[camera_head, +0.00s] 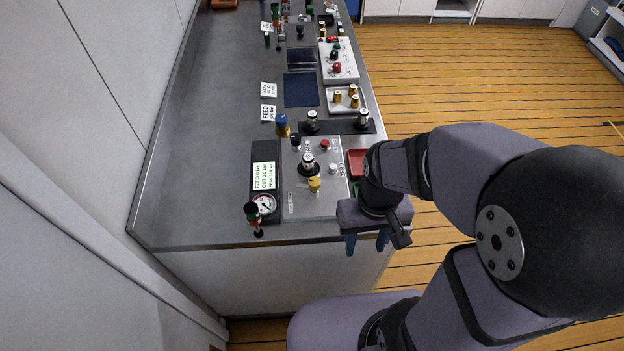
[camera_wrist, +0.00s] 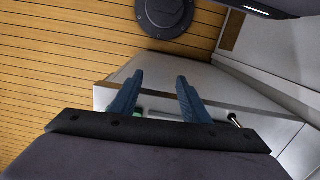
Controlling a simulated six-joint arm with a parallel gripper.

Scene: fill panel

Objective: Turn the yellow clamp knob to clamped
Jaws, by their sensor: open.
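The yellow clamp knob (camera_head: 314,184) stands near the front of the light grey fill panel (camera_head: 325,205), just below a small cylinder (camera_head: 308,162) held upright on the panel. My gripper (camera_head: 367,243) is to the right of the knob and nearer the camera, past the front right edge of the bench. Its blue fingers are apart and empty. In the wrist view the open fingers (camera_wrist: 153,95) point toward the floor and the bench side; the knob is not visible there. Which way the knob is turned is too small to tell.
A pressure gauge (camera_head: 264,204) and a green display (camera_head: 264,176) sit left of the panel. A blue-topped item (camera_head: 282,125), several small cylinders and a red tray (camera_head: 356,163) are close by. The left bench surface (camera_head: 200,180) is clear.

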